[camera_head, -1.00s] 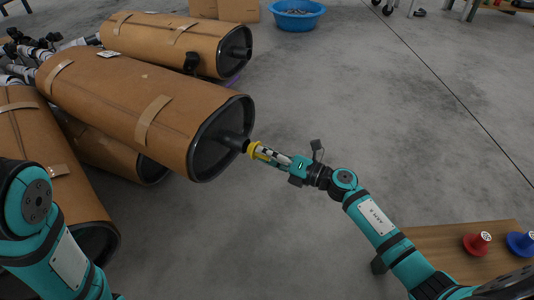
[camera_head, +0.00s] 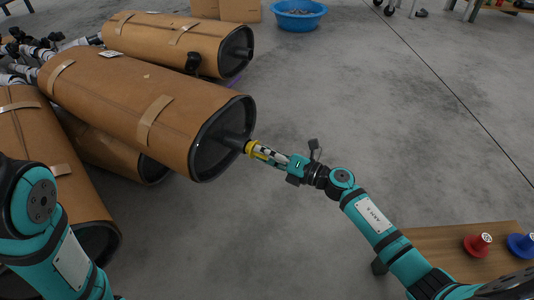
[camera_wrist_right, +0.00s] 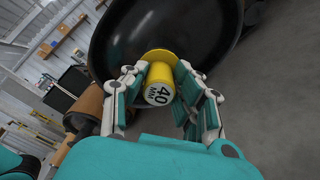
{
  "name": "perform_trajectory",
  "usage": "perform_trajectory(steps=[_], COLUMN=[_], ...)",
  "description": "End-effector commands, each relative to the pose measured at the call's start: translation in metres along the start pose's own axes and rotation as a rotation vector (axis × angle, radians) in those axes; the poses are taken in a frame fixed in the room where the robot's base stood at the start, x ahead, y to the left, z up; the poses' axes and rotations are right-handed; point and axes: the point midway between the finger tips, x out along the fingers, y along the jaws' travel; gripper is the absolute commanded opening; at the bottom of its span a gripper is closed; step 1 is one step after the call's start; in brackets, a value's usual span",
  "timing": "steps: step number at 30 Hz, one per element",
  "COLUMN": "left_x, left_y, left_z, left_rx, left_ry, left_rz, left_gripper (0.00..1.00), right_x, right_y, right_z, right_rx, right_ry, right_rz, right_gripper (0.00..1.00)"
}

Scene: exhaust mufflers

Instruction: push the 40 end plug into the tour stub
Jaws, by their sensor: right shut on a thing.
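The yellow 40 end plug (camera_wrist_right: 159,82) is between the fingers of my right gripper (camera_wrist_right: 160,95), its "40 MM" face toward the wrist camera. In the head view the plug (camera_head: 249,147) is at the end of the black tour stub (camera_head: 234,142) on the large brown muffler (camera_head: 140,110). The plug's wide flange is against or very close to the stub's mouth; how deep it sits is hidden. My right gripper (camera_head: 262,152) is shut on the plug, in line with the stub. My left arm shows at lower left, but its gripper is out of view.
Other wrapped mufflers (camera_head: 178,43) lie behind and below this one. A wooden board (camera_head: 440,245) at lower right holds a red plug (camera_head: 478,244) and a blue plug (camera_head: 521,244). A blue basin (camera_head: 299,14) stands at the back. The grey floor between is clear.

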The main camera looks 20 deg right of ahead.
Motion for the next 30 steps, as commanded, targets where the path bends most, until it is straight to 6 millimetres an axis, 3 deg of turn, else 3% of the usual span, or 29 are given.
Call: perform_trajectory(steps=[23, 24, 30], left_x=[0.0, 0.0, 0.0], left_y=[0.0, 0.0, 0.0], left_z=[0.0, 0.0, 0.0], left_rx=[0.0, 0.0, 0.0], left_ry=[-0.001, -0.001, 0.0], left_rz=[0.0, 0.0, 0.0], left_gripper=[0.4, 0.4, 0.4], right_x=[0.02, 0.02, 0.019], right_y=[0.001, 0.0, 0.0], right_z=[0.0, 0.0, 0.0], right_rx=[-0.001, -0.001, -0.001], right_ry=[0.001, 0.001, 0.001], right_rz=[0.001, 0.001, 0.0], right_gripper=[0.0, 0.31, 0.54])
